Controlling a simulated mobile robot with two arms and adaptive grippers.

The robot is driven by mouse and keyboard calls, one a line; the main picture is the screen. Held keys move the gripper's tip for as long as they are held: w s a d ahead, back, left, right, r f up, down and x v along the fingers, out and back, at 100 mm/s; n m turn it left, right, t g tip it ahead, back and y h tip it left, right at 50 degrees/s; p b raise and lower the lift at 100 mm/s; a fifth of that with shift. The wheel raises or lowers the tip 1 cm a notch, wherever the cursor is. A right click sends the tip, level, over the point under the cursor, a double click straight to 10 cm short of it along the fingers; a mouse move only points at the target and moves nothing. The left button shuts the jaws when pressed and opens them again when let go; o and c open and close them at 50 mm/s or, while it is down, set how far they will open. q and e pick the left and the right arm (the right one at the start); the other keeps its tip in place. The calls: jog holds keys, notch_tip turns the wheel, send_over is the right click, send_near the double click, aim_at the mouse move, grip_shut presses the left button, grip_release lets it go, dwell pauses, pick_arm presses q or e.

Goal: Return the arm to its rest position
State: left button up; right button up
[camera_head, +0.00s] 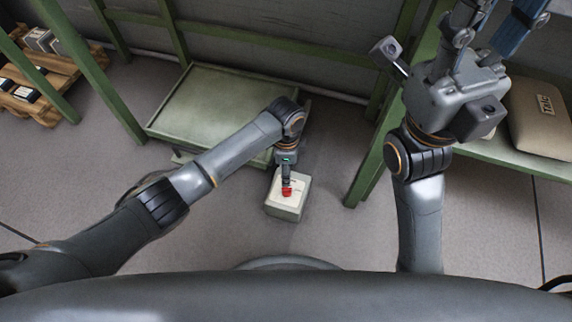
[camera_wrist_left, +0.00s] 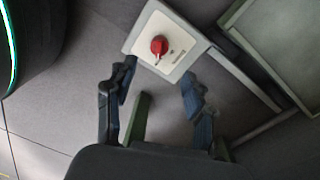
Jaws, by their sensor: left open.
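My left arm reaches in from the left in the head view. My left gripper (camera_wrist_left: 158,92) is open and empty in the left wrist view, with its two fingers spread apart. A pale box with a red knob (camera_wrist_left: 159,45) on its top panel lies beyond the fingertips, not between them. In the head view this box (camera_head: 285,207) stands on the floor below the left wrist, and the left fingers are largely hidden. My right gripper (camera_head: 492,25) points up at the upper right; its fingertips run out of the frame.
A low green platform (camera_head: 215,105) stands behind the left forearm. A green shelf (camera_head: 520,158) at the right carries a beige package (camera_head: 541,115). A wooden pallet (camera_head: 45,95) with boxes is at the far left. The grey floor (camera_head: 330,230) around the box is clear.

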pick_arm(q)
jog(key=shift+r, duration=0.95)
